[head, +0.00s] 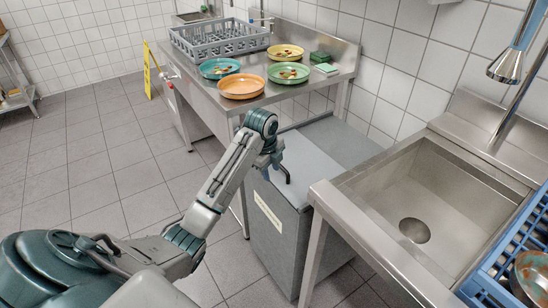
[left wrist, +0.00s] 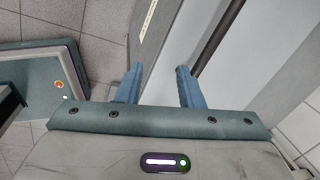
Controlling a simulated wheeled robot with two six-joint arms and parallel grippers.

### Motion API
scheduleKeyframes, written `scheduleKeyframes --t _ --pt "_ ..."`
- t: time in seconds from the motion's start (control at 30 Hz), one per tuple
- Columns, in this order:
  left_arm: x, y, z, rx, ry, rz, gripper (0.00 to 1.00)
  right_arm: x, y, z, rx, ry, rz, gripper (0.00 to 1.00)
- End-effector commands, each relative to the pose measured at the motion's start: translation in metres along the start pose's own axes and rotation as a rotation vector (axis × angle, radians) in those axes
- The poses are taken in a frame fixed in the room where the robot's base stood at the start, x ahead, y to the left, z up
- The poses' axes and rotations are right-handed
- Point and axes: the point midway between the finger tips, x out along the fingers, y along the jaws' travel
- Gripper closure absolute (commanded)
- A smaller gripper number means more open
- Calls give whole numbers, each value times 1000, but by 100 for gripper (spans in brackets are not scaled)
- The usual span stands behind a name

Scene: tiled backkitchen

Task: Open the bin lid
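The bin (head: 270,225) is a grey box with a pale label on its front, standing between the steel counter and the sink. Its flat grey lid (head: 318,165) lies level on top and looks closed. My left gripper (head: 277,172) is at the lid's front left edge, pointing down. In the left wrist view, my left gripper's two blue fingers (left wrist: 158,70) are apart with nothing held between them. The bin front (left wrist: 152,35), a dark strip and the pale lid (left wrist: 250,65) lie beyond them. Contact with the lid cannot be told. My right gripper is out of view.
The steel counter (head: 205,88) carries several coloured plates with scraps and a grey dish rack (head: 220,38). The sink (head: 425,215) is close on the bin's right, with a blue rack (head: 515,250). A yellow floor sign (head: 147,70) stands behind. The tiled floor at left is free.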

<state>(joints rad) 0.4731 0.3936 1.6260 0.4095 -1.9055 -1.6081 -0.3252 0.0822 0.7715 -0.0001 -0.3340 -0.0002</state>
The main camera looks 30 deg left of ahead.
Motion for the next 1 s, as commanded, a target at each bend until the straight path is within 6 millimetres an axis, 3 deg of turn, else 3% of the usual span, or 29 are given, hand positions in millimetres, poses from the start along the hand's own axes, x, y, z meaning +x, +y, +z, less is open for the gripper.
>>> scheduleKeyframes --t 0.2,0.33,0.43,0.57,0.77,1.0 --pt "-52 -49 34 209 39 -4 66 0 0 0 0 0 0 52" --pt "-71 -62 45 294 59 -6 66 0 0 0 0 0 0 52" --pt "-74 -66 48 321 67 -6 66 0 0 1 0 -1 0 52" --pt "-62 -66 47 327 70 -5 66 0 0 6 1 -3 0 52" --pt "-24 -66 44 325 70 -3 66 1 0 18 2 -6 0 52" --pt "15 -66 41 324 68 -6 66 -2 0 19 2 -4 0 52"
